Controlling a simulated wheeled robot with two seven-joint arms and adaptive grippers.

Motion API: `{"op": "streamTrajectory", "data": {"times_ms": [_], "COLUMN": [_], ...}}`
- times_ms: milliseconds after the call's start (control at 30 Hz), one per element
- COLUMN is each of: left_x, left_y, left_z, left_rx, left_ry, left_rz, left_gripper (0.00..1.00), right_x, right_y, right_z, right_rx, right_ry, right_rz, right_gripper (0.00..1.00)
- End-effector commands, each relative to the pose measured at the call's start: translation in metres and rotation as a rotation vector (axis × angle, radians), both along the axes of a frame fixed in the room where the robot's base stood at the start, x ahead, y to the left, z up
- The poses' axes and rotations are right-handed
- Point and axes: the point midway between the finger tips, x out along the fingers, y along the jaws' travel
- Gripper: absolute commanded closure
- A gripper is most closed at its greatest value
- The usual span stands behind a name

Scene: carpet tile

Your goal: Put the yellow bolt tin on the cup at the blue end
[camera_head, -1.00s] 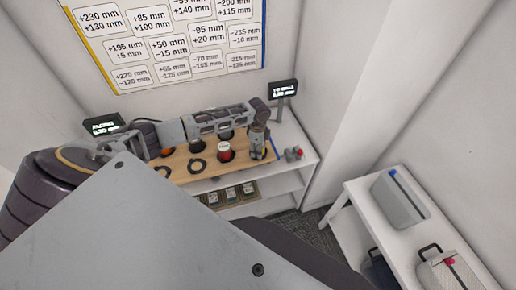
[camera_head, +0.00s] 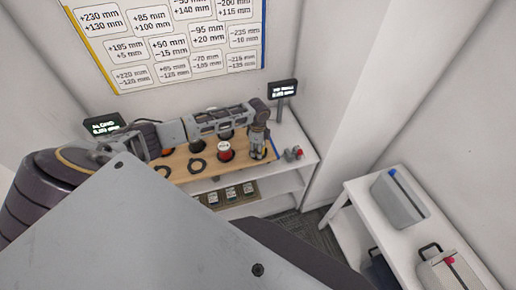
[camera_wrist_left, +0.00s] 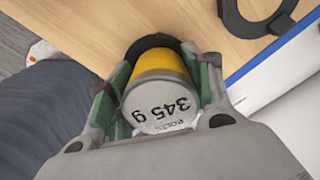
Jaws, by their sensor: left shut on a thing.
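The yellow bolt tin (camera_wrist_left: 163,64) has a pale lid marked 345 g, seen from above in the left wrist view. My left gripper (camera_wrist_left: 160,95) is shut on it, with green-lined fingers on both sides. A black cup (camera_wrist_left: 140,46) shows as a dark rim just behind the tin. I cannot tell whether the tin rests on it. In the head view my left gripper (camera_head: 258,152) is at the right end of the wooden board (camera_head: 183,165), near its blue edge, and hides most of the tin. My right gripper is not in view.
A tin with a red side (camera_head: 226,152) and black rings (camera_head: 196,166) are on the board left of the gripper. Small red and grey items (camera_head: 293,154) lie right of the board. A display (camera_head: 283,89) stands behind. Several tins (camera_head: 230,195) sit on the lower shelf.

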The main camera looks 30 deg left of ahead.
Motion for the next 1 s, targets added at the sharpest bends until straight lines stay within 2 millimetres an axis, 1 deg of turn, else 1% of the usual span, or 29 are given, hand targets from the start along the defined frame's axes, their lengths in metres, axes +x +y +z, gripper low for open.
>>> {"op": "streamTrajectory", "data": {"times_ms": [33,200,233,567,833,1000], "left_x": [-0.009,-0.009,-0.009,-0.006,-0.006,-0.005], "left_y": [-0.002,-0.002,-0.002,-0.001,-0.001,-0.001], "left_z": [-0.011,-0.011,-0.011,-0.007,-0.006,0.001], "left_rx": [0.001,0.002,0.002,0.001,0.001,0.001], "left_ry": [0.020,0.021,0.021,0.015,0.013,0.011], "left_rz": [-0.004,-0.004,-0.004,-0.003,-0.003,-0.003], "left_gripper": [0.48,0.26,0.24,0.24,0.24,0.24], "right_x": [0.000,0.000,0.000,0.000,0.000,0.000], "right_y": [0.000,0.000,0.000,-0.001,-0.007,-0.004], "right_z": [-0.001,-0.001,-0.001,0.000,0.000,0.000], "right_rx": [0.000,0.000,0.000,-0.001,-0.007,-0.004], "right_ry": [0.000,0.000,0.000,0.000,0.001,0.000], "right_rz": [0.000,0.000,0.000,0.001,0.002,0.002], "right_gripper": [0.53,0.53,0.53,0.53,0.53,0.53]}}
